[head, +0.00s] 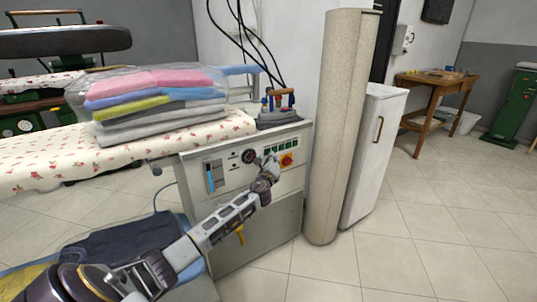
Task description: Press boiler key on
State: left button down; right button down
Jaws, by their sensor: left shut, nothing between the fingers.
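The boiler (245,235) is a grey-white cabinet in the middle of the head view. Its front panel carries a blue level gauge (211,177), a round dial (249,156), a row of small green keys (284,146) and a red knob on a yellow plate (287,160). My left gripper (271,163) is shut and empty, with its tips in front of the panel, between the dial and the red knob. I cannot tell whether the tips touch a key. The gripper hides part of the panel. My right gripper is out of view.
An iron (278,117) stands on the boiler top. Folded clothes in plastic (160,95) lie on a flowered ironing board (60,160) at left. A tall beige column (340,130) and white cabinet (375,155) stand right of the boiler.

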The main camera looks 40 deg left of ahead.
pick_arm(q)
jog(key=shift+w+a, duration=0.2)
jog(key=shift+a, duration=0.25)
dwell(0.6)
jog(key=shift+s+d, duration=0.2)
jog(key=shift+d, duration=0.25)
dwell(0.3)
jog(key=shift+d, duration=0.1)
jog(key=shift+s+d+p, duration=0.4)
jog(key=shift+d, duration=0.5)
jog(key=shift+s+d+p, duration=0.35)
jog(key=shift+s+d, duration=0.05)
jog(key=shift+d, duration=0.5)
jog(key=shift+s+d+p, duration=0.4)
jog(key=shift+d, duration=0.5)
jog(key=shift+n, duration=0.3)
